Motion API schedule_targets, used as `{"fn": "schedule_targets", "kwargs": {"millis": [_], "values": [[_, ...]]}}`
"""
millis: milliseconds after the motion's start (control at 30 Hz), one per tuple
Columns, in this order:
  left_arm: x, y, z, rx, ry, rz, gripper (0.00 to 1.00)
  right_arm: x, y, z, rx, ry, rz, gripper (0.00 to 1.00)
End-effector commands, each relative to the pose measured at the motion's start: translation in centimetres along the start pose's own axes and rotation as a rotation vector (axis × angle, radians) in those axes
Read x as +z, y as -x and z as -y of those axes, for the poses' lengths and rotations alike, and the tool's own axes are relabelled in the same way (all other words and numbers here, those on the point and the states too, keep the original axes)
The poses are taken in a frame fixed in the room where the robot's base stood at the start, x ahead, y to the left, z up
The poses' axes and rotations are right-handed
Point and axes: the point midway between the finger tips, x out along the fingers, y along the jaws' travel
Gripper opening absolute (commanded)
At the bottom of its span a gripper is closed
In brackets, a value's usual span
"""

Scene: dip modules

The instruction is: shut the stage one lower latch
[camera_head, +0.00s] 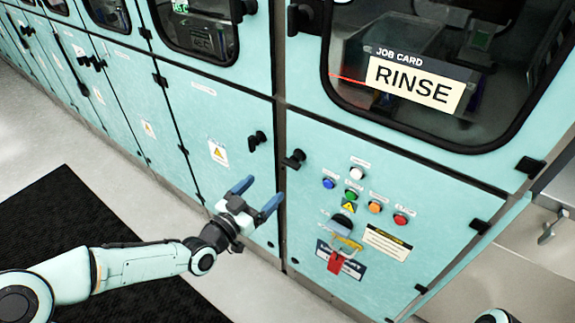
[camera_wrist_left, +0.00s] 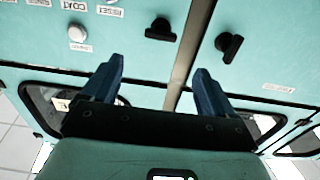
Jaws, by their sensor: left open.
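Two black latches sit on the lower teal panels, either side of a seam. One (camera_head: 257,139) is on the left panel and the other (camera_head: 294,159) on the button panel. No readable stage number shows, so I cannot tell which is stage one. In the left wrist view the button-panel latch (camera_wrist_left: 160,29) lies nearly crosswise, and the other latch (camera_wrist_left: 229,45) is tilted. My left gripper (camera_head: 262,192) is open and empty, below both latches in the head view and apart from them. Its blue fingers (camera_wrist_left: 157,70) straddle the seam in the wrist view. My right gripper is out of view.
The button panel carries several coloured buttons (camera_head: 373,207) and a red tag (camera_head: 336,262) by a yellow hasp. Above is a window with a RINSE card (camera_head: 414,83). More cabinets run left. A black mat (camera_head: 75,215) lies on the pale floor.

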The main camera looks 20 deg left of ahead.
Motion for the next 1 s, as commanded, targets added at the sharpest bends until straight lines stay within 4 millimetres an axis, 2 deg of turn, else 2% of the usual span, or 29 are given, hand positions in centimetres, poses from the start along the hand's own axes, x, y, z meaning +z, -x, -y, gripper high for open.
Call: {"fn": "schedule_targets", "kwargs": {"millis": [200,600,800,1000], "values": [[0.4,-4.0,-0.2,0.005,0.005,-0.002,0.87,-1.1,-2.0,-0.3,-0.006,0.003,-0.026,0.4],[0.2,-10.2,-0.1,0.002,0.005,-0.001,0.87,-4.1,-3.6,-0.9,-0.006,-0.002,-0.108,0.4],[0.2,-11.4,-0.1,0.001,0.004,0.001,0.87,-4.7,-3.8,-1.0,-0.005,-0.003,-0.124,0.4],[0.2,-11.6,0.0,0.0,0.004,0.003,0.87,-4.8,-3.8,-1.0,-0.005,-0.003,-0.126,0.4]]}}
